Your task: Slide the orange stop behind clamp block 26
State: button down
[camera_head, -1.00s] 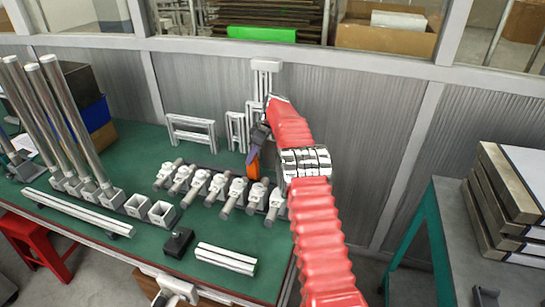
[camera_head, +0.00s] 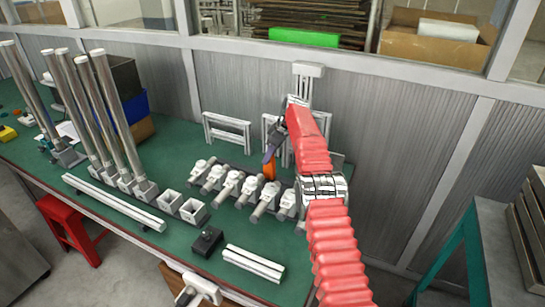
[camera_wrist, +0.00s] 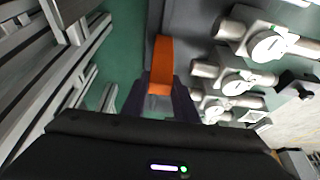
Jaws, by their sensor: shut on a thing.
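The orange stop (camera_wrist: 161,62) is a flat orange piece held between the dark fingers of my gripper (camera_wrist: 161,98). In the head view the stop (camera_head: 269,167) hangs below my gripper (camera_head: 270,155), at the rear of the row of grey clamp blocks (camera_head: 232,182). The blocks also show at the right of the wrist view (camera_wrist: 236,83), beside the stop and apart from it in that picture. I cannot read any number on the blocks, so I cannot tell which one is 26. Whether the stop touches the bench or rail is unclear.
White frames (camera_head: 228,132) stand on the green bench (camera_head: 110,158) behind the blocks, against the grey wall. Tall metal tubes (camera_head: 105,105) stand at the left. A black box (camera_head: 207,241) and pale bars (camera_head: 253,263) lie in front.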

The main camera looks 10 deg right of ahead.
jog(key=shift+r, duration=0.2)
jog(key=c, duration=1.4)
grip_release()
jog(key=shift+f, duration=0.1)
jog(key=v, duration=1.3)
jog(key=shift+d+r, duration=0.15)
jog(key=shift+r, duration=0.1)
jog(key=shift+s, duration=0.1)
